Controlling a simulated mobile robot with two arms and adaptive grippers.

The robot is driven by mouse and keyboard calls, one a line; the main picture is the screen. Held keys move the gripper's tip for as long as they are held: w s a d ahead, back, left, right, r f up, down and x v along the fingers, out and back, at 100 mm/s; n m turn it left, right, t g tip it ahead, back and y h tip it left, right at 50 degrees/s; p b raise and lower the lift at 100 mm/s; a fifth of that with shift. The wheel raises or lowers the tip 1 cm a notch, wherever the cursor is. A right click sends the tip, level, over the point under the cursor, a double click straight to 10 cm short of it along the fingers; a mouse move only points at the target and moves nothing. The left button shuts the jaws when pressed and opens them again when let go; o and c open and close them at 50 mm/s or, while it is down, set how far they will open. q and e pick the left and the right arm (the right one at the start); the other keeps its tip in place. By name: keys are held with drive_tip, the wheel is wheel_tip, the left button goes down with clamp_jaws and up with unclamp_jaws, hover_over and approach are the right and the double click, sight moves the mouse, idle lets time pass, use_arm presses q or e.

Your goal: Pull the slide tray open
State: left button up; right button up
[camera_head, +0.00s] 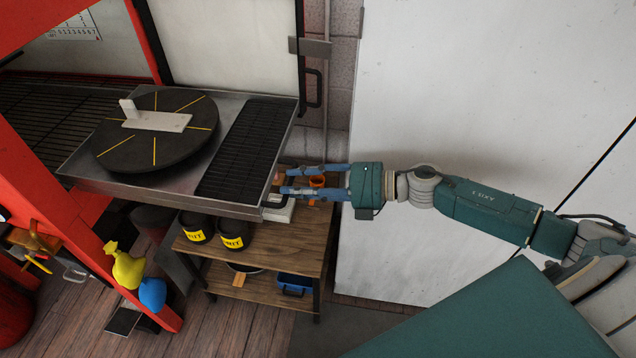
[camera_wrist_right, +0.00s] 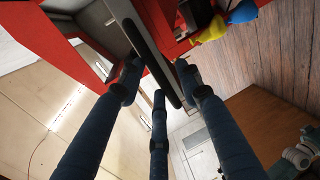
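The slide tray (camera_head: 228,112) is a shallow metal tray carrying a black turntable (camera_head: 160,155) with yellow lines and a black grate (camera_head: 245,145). It projects from a red-framed cabinet. My right gripper (camera_head: 284,181) is at the tray's right front corner, fingers pointing left toward its edge. In the right wrist view, my right gripper (camera_wrist_right: 158,84) has its fingers spread. A long black bar (camera_wrist_right: 150,48) lies between them; the fingers look not closed on it, and contact is unclear. My left gripper is not in view.
A wooden shelf (camera_head: 288,245) with black pots (camera_head: 232,232) stands below the tray. Yellow (camera_head: 127,268) and blue (camera_head: 152,293) bottle-like items are beside the red post (camera_head: 70,215). A cabinet door with a dark handle (camera_head: 312,102) is behind. A pale wall panel (camera_head: 480,90) is at right.

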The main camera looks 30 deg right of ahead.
drive_tip(key=v, duration=1.2)
drive_tip(key=shift+w, duration=0.1)
